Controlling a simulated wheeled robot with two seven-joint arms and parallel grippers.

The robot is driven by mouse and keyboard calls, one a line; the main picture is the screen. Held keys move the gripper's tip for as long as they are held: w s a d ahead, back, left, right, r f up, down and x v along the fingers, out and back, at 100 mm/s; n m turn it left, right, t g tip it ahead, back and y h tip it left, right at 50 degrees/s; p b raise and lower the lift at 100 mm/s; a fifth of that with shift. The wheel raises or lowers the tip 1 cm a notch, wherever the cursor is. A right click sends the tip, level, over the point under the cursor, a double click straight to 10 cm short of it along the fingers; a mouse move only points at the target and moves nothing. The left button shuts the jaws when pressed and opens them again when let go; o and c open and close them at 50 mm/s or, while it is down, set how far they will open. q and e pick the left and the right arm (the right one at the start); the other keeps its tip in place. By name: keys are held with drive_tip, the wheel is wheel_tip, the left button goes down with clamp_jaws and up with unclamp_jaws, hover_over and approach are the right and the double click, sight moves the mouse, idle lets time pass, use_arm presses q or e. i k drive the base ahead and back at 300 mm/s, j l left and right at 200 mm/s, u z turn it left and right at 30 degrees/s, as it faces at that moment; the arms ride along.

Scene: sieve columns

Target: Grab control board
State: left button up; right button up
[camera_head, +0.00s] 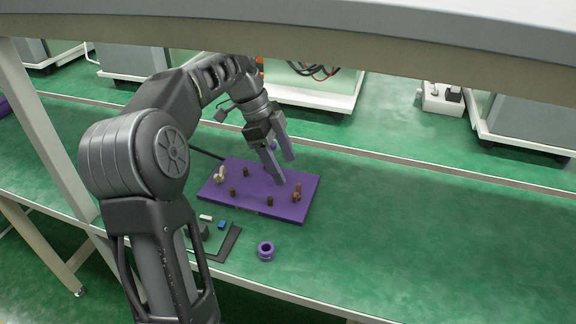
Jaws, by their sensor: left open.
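A dark board with small blue and white parts (233,241), which looks like the control board, lies on the green table near its front edge. My left arm hides part of it. A flat purple board (258,178) with several brown pegs lies behind it. My left gripper (284,169) is open and empty, its fingers pointing down over the purple board's rear middle. It is behind and to the right of the dark board, apart from it. I cannot tell whether a fingertip touches the purple board. My right gripper is out of view.
A small purple ring (266,250) stands on the green table (420,230) right of the dark board. The table's right side is clear. A grey beam (400,50) crosses above, and a slanted post (45,130) stands at left. White-based equipment (315,92) stands beyond the table.

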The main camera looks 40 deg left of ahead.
sight(214, 230)
drive_tip(key=k, duration=1.5)
